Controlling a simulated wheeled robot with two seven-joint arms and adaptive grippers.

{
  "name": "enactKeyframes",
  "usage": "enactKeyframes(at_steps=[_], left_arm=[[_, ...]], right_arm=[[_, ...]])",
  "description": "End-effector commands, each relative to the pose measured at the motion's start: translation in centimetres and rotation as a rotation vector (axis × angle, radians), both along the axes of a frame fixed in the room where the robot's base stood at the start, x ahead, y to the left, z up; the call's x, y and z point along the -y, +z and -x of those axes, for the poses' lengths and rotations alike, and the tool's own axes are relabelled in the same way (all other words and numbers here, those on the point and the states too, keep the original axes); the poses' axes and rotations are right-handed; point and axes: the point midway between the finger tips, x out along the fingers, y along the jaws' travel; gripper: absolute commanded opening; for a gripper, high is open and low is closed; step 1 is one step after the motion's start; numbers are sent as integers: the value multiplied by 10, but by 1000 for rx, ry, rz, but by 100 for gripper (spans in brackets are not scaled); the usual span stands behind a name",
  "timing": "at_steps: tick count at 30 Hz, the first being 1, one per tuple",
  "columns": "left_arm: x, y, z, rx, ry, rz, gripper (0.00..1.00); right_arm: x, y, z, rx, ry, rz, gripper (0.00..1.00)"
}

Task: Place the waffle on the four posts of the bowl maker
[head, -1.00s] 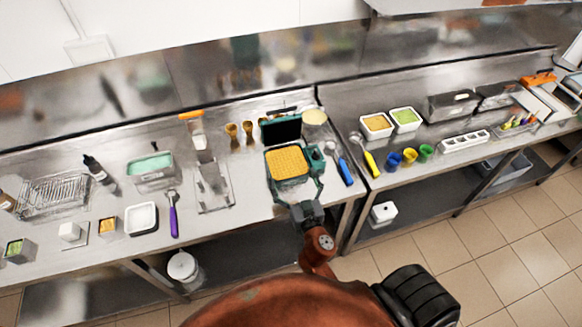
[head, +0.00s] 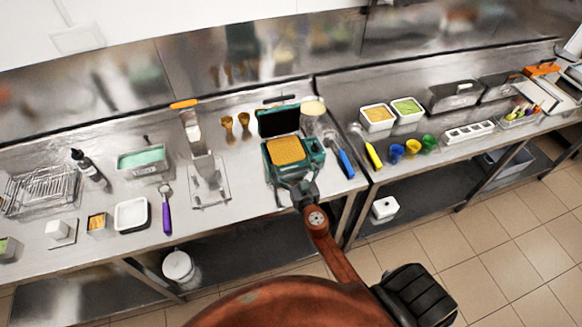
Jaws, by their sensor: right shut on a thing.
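The square golden waffle (head: 287,151) lies level at the open teal waffle iron (head: 313,152). I cannot tell whether it touches the iron's lower plate. My right gripper (head: 297,181) is at the front of the iron, shut on the waffle's near side; its fingertips are small and hard to make out. The bowl maker (head: 209,190), a metal press with an orange handle (head: 185,104), stands to the left of the iron. Its posts are too small to tell apart clearly, and no waffle lies on it. My left gripper is out of view.
The iron's dark lid (head: 279,120) stands open behind the waffle. A purple-handled scoop (head: 166,212) and a white tray (head: 132,215) lie left of the bowl maker. A blue-handled tool (head: 346,164) lies right of the iron. Bare counter separates iron and bowl maker.

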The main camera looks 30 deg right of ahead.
Motion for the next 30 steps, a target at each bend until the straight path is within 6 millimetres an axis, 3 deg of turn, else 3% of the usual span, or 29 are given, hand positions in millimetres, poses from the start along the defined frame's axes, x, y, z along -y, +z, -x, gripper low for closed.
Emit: enactKeyframes(at_steps=[15,16,18,30], left_arm=[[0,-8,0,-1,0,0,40],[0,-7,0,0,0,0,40],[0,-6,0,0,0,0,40],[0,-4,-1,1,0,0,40]], right_arm=[[-1,-7,0,1,0,0,74],[0,-6,0,0,0,0,94],[0,-5,0,1,0,0,99],[0,-5,0,0,0,0,100]])
